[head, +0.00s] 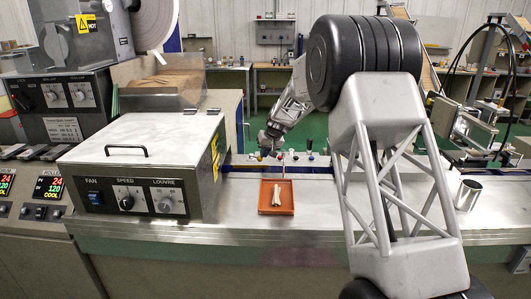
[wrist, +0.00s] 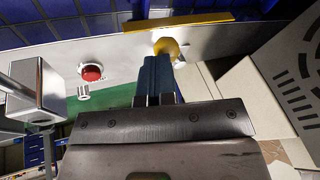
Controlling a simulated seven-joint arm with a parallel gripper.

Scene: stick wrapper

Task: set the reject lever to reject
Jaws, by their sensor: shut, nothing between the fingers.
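A yellow ball knob (wrist: 167,47), which looks like a lever's end, is in the wrist view just beyond my fingertips. My gripper (wrist: 155,60) has its blue fingers together with nothing between them. The fingertips overlap the lower part of the knob; I cannot tell whether they touch it. In the head view my gripper (head: 268,146) is small and low over the far side of the bench, by several small coloured knobs. No marking for the reject position is readable, and the lever's shaft is hidden.
A red button (wrist: 91,72) and a metal block (wrist: 38,92) are left of my fingers in the wrist view. In the head view an orange tray (head: 266,207) holds pale sticks. The fan box (head: 150,150) stands left; a metal cup (head: 468,194) stands right.

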